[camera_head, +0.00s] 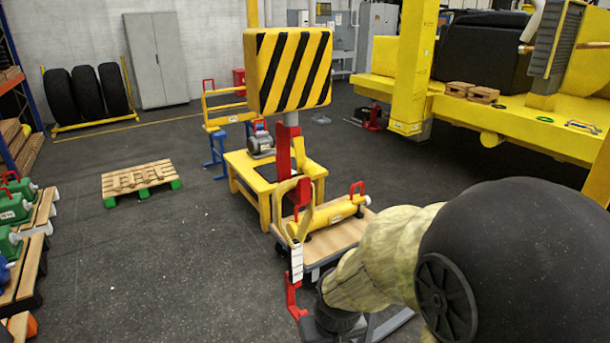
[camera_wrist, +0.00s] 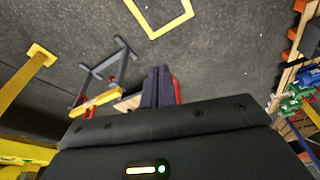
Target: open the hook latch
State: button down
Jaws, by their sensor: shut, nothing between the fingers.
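A yellow hook block (camera_head: 288,70) with black diagonal stripes hangs in the middle of the head view. A red shank (camera_head: 283,150) and a curved yellow hook (camera_head: 280,212) show below it. A red part (camera_head: 304,194) at the hook looks like the latch; whether it is open or shut cannot be told. My gripper (camera_wrist: 158,72) is shut and empty, its dark fingers side by side in the wrist view. A red piece (camera_wrist: 177,91) shows just right of the fingers; contact cannot be told. In the head view my arm stands low and right of the hook, and the fingers are not clearly visible.
A wooden-topped cart (camera_head: 340,232) with a yellow cylinder (camera_head: 330,215) stands behind the hook, near a yellow table (camera_head: 262,172). A pallet (camera_head: 140,180) lies at left on open dark floor. Yellow machinery (camera_head: 500,115) fills the right back.

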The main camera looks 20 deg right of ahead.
dwell(0.3)
jog(key=w+a+r+n+t+h+b, duration=0.1)
jog(key=w+a+r+n+h+b, duration=0.3)
jog(key=w+r+n+h, duration=0.5)
jog(key=w+a+r+n+t+h+b, duration=0.1)
jog(key=w+a+r+t+h, duration=0.1)
jog(key=a+r, duration=0.3)
jog(key=w+a+r+n+t+h+b, duration=0.1)
jog(key=w+a+r+n+t+h, duration=0.1)
jog(key=r, duration=1)
jog(key=w+a+t+h, duration=0.1)
jog(key=w+a, duration=0.1)
jog(key=shift+w+a+r, duration=0.3)
jog(key=shift+a+r, duration=0.1)
